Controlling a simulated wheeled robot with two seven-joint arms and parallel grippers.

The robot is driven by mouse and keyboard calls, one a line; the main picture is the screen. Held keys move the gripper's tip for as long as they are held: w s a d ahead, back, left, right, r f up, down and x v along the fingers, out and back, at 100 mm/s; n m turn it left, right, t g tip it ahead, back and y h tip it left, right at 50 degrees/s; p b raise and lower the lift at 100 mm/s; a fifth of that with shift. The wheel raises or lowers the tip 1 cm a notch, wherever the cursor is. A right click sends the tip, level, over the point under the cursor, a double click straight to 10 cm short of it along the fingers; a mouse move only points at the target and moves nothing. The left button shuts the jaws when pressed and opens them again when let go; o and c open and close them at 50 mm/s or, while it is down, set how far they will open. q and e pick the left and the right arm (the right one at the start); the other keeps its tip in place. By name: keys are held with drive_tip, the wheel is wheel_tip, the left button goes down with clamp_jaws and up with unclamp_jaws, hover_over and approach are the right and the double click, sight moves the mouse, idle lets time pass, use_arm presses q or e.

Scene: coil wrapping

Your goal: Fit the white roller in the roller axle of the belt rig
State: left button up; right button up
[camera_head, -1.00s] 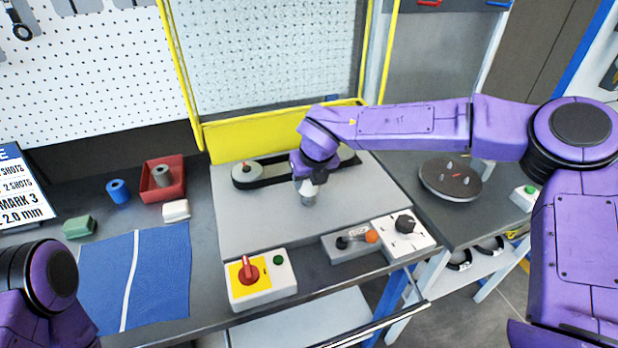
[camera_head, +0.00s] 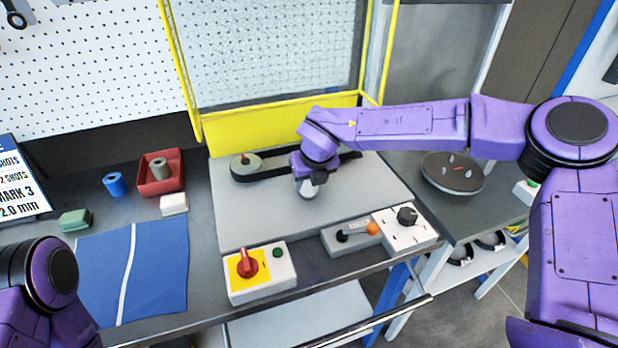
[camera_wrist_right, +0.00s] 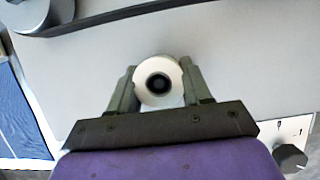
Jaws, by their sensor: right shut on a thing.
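My right gripper (camera_head: 307,184) is over the grey plate of the belt rig (camera_head: 250,215), in front of the black belt (camera_head: 270,178). It is shut on the white roller (camera_head: 308,190), which shows just below the wrist. In the right wrist view the roller (camera_wrist_right: 176,92) sits between both fingers, its round end face towards the camera and a dark bore in its middle. I cannot make out the roller axle, nor whether the roller touches the plate. A pulley (camera_head: 245,163) holds the belt's left end. My left gripper is out of view; only part of that arm shows.
A yellow guard frame (camera_head: 280,124) stands behind the rig. In front are a red-knob switch box (camera_head: 262,285), a lever box (camera_head: 348,240) and a dial box (camera_head: 420,236). A red tray (camera_head: 148,190), small blocks and a blue cloth (camera_head: 160,265) lie left. The plate's front left is clear.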

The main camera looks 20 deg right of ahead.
drive_tip(key=shift+f, duration=0.4)
drive_tip(key=o, duration=1.2)
drive_tip(key=b+v, duration=0.2)
drive_tip(key=v, duration=0.8)
drive_tip(key=shift+s+r, duration=0.1)
drive_tip(key=shift+r, duration=0.2)
drive_tip(key=shift+f, duration=0.1)
